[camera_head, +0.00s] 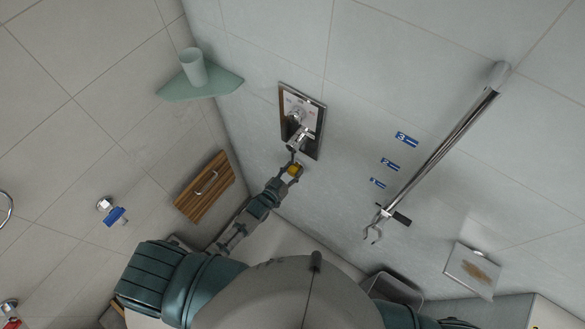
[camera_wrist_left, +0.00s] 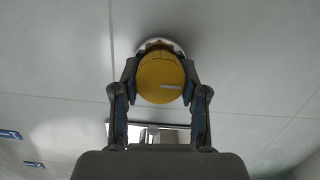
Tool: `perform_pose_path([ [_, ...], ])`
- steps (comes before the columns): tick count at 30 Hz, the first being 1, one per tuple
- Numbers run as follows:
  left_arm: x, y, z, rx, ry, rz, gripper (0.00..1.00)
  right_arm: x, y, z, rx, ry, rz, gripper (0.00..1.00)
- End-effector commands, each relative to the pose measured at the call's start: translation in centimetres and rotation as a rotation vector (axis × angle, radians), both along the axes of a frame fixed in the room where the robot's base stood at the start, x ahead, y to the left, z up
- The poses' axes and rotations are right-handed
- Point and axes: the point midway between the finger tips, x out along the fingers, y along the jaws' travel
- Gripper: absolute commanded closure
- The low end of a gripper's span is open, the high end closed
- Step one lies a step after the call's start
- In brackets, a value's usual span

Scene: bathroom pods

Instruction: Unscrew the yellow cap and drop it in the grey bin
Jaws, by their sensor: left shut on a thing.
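The yellow cap (camera_wrist_left: 161,78) is a round cap with a pale mark on its face, on a round white-and-metal fitting (camera_wrist_left: 160,46) on the wall. My left gripper (camera_wrist_left: 160,82) is shut on the cap, one finger on each side. In the head view the cap (camera_head: 294,170) is a small yellow spot between the fingers of my left gripper (camera_head: 292,170), just below the chrome mixer plate. Whether the cap still touches the fitting cannot be told. The grey bin cannot be made out for certain. My right gripper is not in view.
The chrome mixer plate (camera_head: 302,120) with its protruding lever is close above my left gripper. A green corner shelf (camera_head: 200,85) holds a cup (camera_head: 194,66). A wooden panel with a handle (camera_head: 204,187) is at left, and a chrome rail (camera_head: 445,140) slants at right.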

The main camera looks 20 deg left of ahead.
Motion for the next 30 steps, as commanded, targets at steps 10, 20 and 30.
perform_pose_path([
  [10,-0.09,-0.14,-0.03,-0.213,0.078,-0.004,1.0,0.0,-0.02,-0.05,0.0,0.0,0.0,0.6],
  [20,-0.1,-0.03,-0.21,-0.463,0.169,-0.005,1.0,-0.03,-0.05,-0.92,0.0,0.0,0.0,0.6],
  [30,-0.12,-0.12,-0.07,-0.497,0.181,-0.005,1.0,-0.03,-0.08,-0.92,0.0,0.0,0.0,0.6],
])
